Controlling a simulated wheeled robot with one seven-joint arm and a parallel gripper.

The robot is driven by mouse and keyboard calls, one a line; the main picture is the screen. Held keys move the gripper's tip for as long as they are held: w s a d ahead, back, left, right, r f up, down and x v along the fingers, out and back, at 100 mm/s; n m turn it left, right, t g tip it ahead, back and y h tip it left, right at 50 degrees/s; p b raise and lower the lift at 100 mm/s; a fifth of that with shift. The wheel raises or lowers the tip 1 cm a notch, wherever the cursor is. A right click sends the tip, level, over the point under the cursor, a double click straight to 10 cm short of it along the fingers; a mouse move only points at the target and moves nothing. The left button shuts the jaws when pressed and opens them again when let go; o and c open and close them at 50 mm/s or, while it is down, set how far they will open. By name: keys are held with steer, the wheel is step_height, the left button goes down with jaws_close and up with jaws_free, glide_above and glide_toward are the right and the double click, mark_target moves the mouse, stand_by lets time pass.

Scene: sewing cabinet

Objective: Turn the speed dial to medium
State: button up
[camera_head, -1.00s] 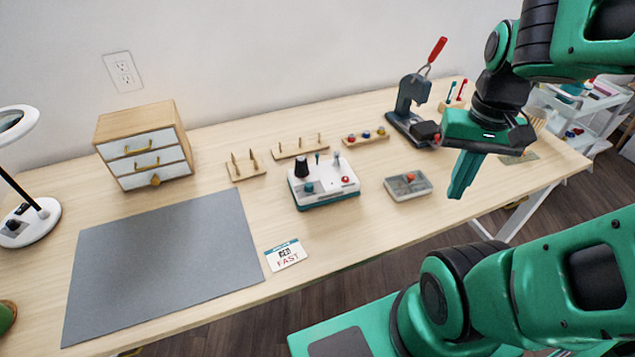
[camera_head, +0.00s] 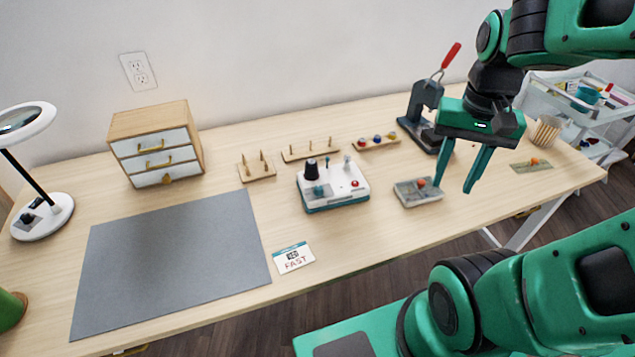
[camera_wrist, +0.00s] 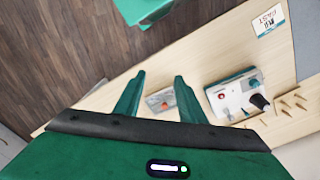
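The white and teal machine (camera_head: 336,187) stands mid-table in the head view. On its top are a black cone-shaped knob, a teal knob, a small lever and a red button. Which of these is the speed dial I cannot tell. The machine also shows right of my fingers in the wrist view (camera_wrist: 232,95). A white card (camera_head: 293,257) reading FAST lies at the table's front edge. My gripper (camera_head: 453,188) is open and empty, above the table to the right of the machine, fingers pointing down.
A small grey tray (camera_head: 418,199) with an orange-red item lies between machine and gripper. A dark press with a red handle (camera_head: 424,105) stands behind. Peg racks (camera_head: 307,154) line the back. A grey mat (camera_head: 170,262) and drawer box (camera_head: 155,145) are on the left.

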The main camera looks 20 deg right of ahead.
steer(key=w+a+m, duration=0.3)
steer(key=w+a, duration=0.5)
steer(key=w, duration=0.4)
steer(key=m, duration=0.3)
glide_toward(319, 187)
step_height(319, 187, down, 8)
steer(key=shift+f, duration=0.1)
jaws_close()
